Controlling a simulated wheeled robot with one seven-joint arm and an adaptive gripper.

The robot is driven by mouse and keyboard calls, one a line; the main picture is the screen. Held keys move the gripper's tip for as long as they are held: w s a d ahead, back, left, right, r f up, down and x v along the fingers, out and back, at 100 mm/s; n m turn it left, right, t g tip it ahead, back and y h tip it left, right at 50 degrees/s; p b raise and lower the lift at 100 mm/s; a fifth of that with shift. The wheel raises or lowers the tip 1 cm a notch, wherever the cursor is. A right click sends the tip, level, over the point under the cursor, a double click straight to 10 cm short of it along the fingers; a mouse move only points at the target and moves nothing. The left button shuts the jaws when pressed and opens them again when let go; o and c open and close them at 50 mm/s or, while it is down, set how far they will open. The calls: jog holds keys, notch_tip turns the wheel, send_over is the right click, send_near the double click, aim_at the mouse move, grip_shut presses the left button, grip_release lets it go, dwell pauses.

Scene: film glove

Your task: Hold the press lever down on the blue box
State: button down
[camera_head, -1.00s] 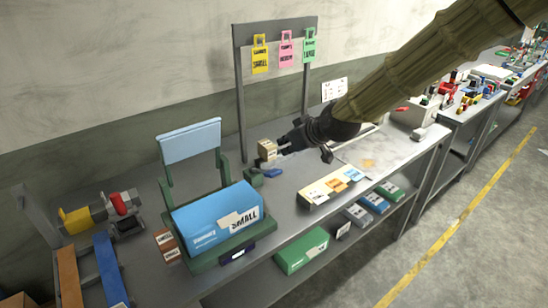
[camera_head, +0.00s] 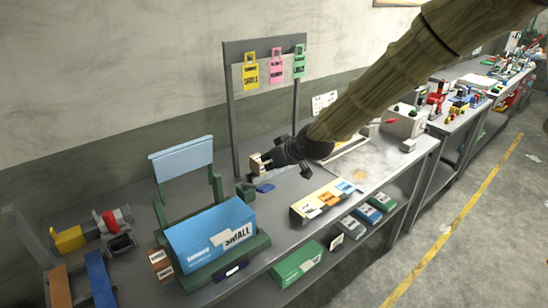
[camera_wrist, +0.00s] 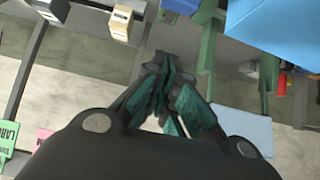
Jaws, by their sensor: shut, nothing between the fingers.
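The blue box (camera_head: 208,238), labelled SMALL, lies in a green press frame (camera_head: 226,269) on the bench, with a light blue plate (camera_head: 181,159) raised upright behind it. A short green piece with a dark blue handle (camera_head: 264,188), seemingly the lever, sits at the frame's right. My gripper (camera_head: 273,158) is above and beyond this handle, apart from the blue box. In the wrist view my gripper (camera_wrist: 165,68) has its fingers shut and empty. The blue box (camera_wrist: 275,32) is at top right there, the light blue plate (camera_wrist: 243,131) lower right.
A small beige box (camera_head: 258,164) is close to my fingertips. A tray of cards (camera_head: 325,202) lies to the right on the bench. A rack with yellow (camera_head: 250,72), pink and green tags stands behind. Clamps and orange and blue strips are at left.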

aim_at(266, 186)
jog(key=p+x, duration=0.1)
jog(key=x, duration=0.3)
jog(key=shift+w+a+f+p, duration=0.2)
jog(key=shift+a+p, duration=0.05)
jog(key=shift+p, duration=0.15)
jog(key=shift+s+d+f+p, duration=0.15)
jog(key=shift+f+p, duration=0.25)
jog(key=shift+f, duration=0.2)
jog(key=shift+s+d+f+p, duration=0.2)
jog(key=shift+f+p, duration=0.15)
jog(key=shift+f, duration=0.3)
jog(key=shift+s+d+f, duration=0.1)
jog(key=shift+s+f, duration=0.15)
jog(key=shift+f, duration=0.45)
jog(key=shift+f, duration=0.1)
